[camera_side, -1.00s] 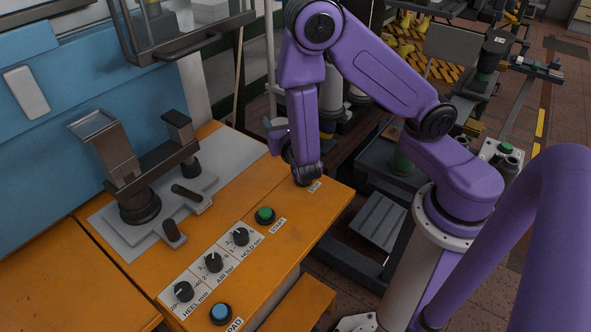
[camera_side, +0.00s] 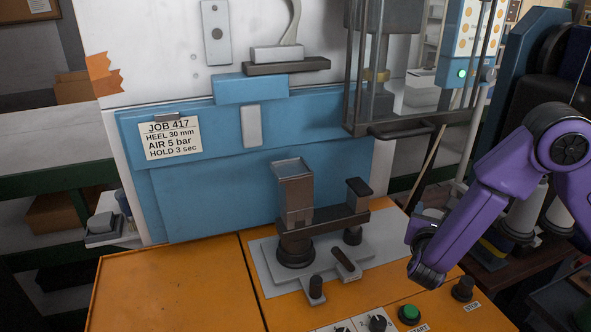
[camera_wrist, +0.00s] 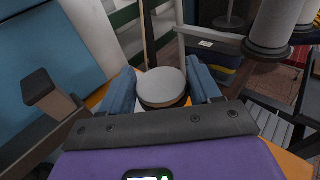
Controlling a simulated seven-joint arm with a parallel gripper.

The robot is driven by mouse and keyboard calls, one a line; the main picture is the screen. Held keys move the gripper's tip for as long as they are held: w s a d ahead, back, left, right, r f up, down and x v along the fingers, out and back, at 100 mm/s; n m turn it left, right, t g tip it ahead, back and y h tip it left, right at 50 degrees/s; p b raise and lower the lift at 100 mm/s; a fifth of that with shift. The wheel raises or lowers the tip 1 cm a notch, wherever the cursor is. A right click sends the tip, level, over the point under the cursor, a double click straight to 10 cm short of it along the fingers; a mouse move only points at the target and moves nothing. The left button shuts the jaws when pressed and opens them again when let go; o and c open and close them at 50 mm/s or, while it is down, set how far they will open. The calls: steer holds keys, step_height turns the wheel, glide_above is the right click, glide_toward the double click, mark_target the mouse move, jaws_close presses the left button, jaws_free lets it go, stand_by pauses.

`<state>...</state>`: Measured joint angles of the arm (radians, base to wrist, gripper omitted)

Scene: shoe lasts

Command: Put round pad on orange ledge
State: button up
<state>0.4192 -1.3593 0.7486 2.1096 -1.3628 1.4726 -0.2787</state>
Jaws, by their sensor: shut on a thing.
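The round pad (camera_wrist: 162,84) is a pale grey disc with a tan edge, seen in the wrist view. My gripper (camera_wrist: 162,92) is shut on it, with one blue finger at each side. In the side view my gripper (camera_side: 418,232) is at the right, behind my purple wrist, over the right end of the orange machine top; the pad is hidden there. The orange ledge (camera_side: 175,292) shows as a flat, bare orange top at the lower left. I cannot tell how high the pad is held.
A dark metal last stand (camera_side: 296,195) rises from a grey plate (camera_side: 385,250). A green START button (camera_side: 409,313), a black STOP knob (camera_side: 463,289) and dials (camera_side: 377,323) line the front. A guard frame (camera_side: 405,130) hangs behind. The left orange top is clear.

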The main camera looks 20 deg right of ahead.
steer(key=a+r+m+g+h, duration=0.2)
steer(key=a+r+g, duration=0.15)
steer(key=a, duration=0.45)
steer(key=a+r+m+g+h, duration=0.15)
steer(key=a+r, duration=0.25)
steer(key=a, duration=0.4)
step_height(320, 180, up, 13)
steer(key=n+t+y, duration=0.8)
steer(key=t+y, duration=0.1)
glide_above(292, 169)
steer(key=shift+w+f, duration=0.1)
steer(key=shift+f, duration=5.05)
steer(key=o, duration=1.2)
steer(key=shift+f, duration=0.15)
